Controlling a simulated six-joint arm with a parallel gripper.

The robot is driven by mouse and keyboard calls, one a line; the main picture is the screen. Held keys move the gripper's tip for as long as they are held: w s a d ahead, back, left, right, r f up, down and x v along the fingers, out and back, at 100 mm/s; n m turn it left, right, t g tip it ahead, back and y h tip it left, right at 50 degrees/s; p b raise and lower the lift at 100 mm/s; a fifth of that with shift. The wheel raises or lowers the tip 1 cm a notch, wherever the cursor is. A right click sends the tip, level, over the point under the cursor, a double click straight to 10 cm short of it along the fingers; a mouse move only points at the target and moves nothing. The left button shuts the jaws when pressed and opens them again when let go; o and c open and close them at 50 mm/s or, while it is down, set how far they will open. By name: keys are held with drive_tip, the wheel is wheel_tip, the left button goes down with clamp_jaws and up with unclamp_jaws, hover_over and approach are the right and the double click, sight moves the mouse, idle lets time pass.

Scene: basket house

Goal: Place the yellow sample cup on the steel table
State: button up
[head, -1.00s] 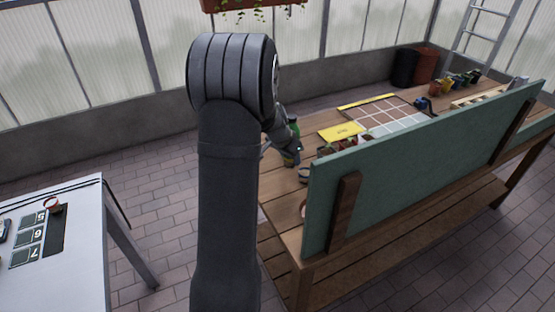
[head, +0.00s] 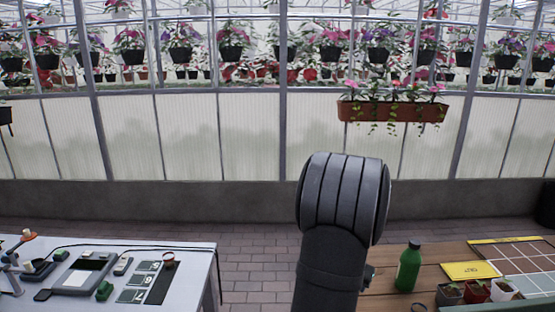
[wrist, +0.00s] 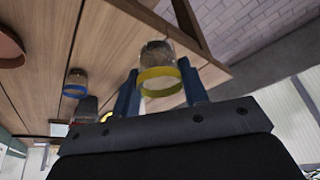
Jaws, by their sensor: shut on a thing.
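The yellow sample cup, a clear cup with a yellow ring (wrist: 160,73) and dark contents, is between the blue fingers of my gripper (wrist: 160,90) in the wrist view. The fingers are shut on it. The wooden bench shows behind it, and I cannot tell whether the cup is clear of the boards. In the head view my arm hides the gripper and cup at the bench's left end. The pale grey table (head: 200,272), which looks like the steel table, stands at the lower left.
On the wooden bench (head: 440,262) stand a green bottle (head: 409,267) and several small pots. A blue-ringed cup (wrist: 75,84) shows in the wrist view. The pale table holds a dark strip (head: 161,285), a red ring (head: 168,259) and numbered plates. A floor gap separates the tables.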

drive_tip(key=w+a+f+n+t+y, duration=0.15)
drive_tip(key=a+n, duration=0.25)
drive_tip(key=a, duration=0.8)
drive_tip(key=a+f+n+g+y, duration=0.1)
drive_tip(key=a+f+n, duration=0.25)
drive_tip(key=a, duration=0.85)
drive_tip(key=d+r+m, duration=0.1)
drive_tip(key=d+m, duration=0.1)
drive_tip(key=d, duration=0.5)
drive_tip(key=d+r+m+h, duration=0.1)
drive_tip(key=d+r+m, duration=0.1)
drive_tip(key=d, duration=0.6)
drive_tip(key=s+d+r+m+h, duration=0.1)
drive_tip(key=d+m, duration=0.2)
drive_tip(key=d, duration=0.4)
drive_tip(key=shift+d+r, duration=0.35)
drive_tip(key=s+d+r+m+g+h, duration=0.1)
drive_tip(key=s+d+r+m, duration=0.1)
drive_tip(key=d, duration=0.7)
drive_tip(key=s+d+r+m+g+h, duration=0.1)
drive_tip(key=s+d+m, duration=0.3)
drive_tip(key=d, duration=0.5)
drive_tip(key=s+r, duration=0.1)
drive_tip(key=s, duration=0.1)
drive_tip(key=shift+s+r, duration=0.25)
drive_tip(key=shift+s, duration=0.15)
drive_tip(key=shift+m+g, duration=0.25)
